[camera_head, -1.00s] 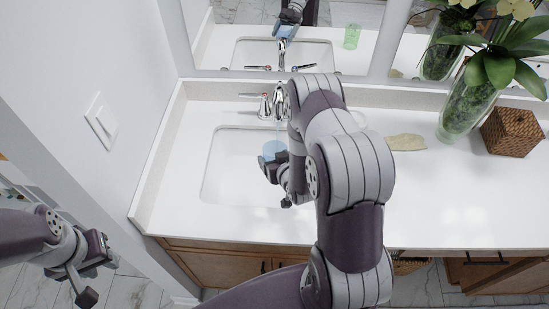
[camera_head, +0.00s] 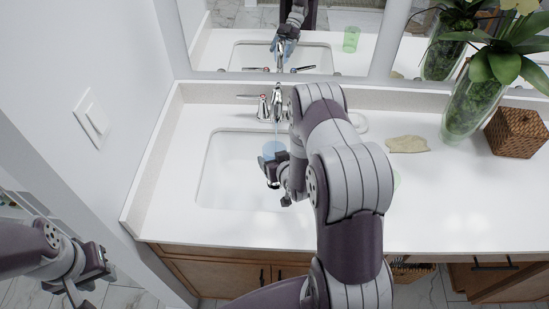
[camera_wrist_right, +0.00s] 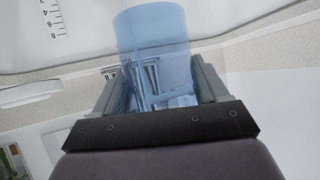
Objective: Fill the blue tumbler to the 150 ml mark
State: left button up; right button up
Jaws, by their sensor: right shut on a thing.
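The translucent blue tumbler (camera_head: 274,151) is over the white sink basin, a little in front of the chrome faucet (camera_head: 277,103). A faint pale streak runs between the spout and the tumbler, perhaps water. My right gripper (camera_head: 272,172) is shut on the tumbler. In the right wrist view the tumbler (camera_wrist_right: 155,45) stands up between the two fingers (camera_wrist_right: 160,92). Its level and 150 ml mark cannot be read. My left gripper (camera_head: 88,282) is at the lower left, away from the counter, its fingers partly cut off.
The sink basin (camera_head: 222,175) is set in a white counter. A beige cloth-like piece (camera_head: 407,144), a glass vase with a plant (camera_head: 468,108) and a woven box (camera_head: 516,132) stand to the right. A mirror is behind, a wall with a switch (camera_head: 92,118) at left.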

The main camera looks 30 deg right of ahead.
jog(key=w+d+b, duration=0.4)
jog(key=w+d, duration=0.1)
jog(key=w, duration=0.3)
jog(key=shift+s+a, duration=0.1)
dwell(6.0)
jog(key=s+a+p, duration=0.1)
jog(key=s, duration=0.1)
jog(key=s+a, duration=0.2)
jog(key=s, duration=0.1)
jog(key=s+a+p, duration=0.1)
jog(key=s, duration=0.1)
jog(key=shift+s+a+r+p, duration=0.1)
jog(key=shift+s+a+p, duration=0.1)
jog(key=shift+a+p, duration=0.1)
jog(key=shift+s+a, duration=0.1)
jog(key=shift+s, duration=0.2)
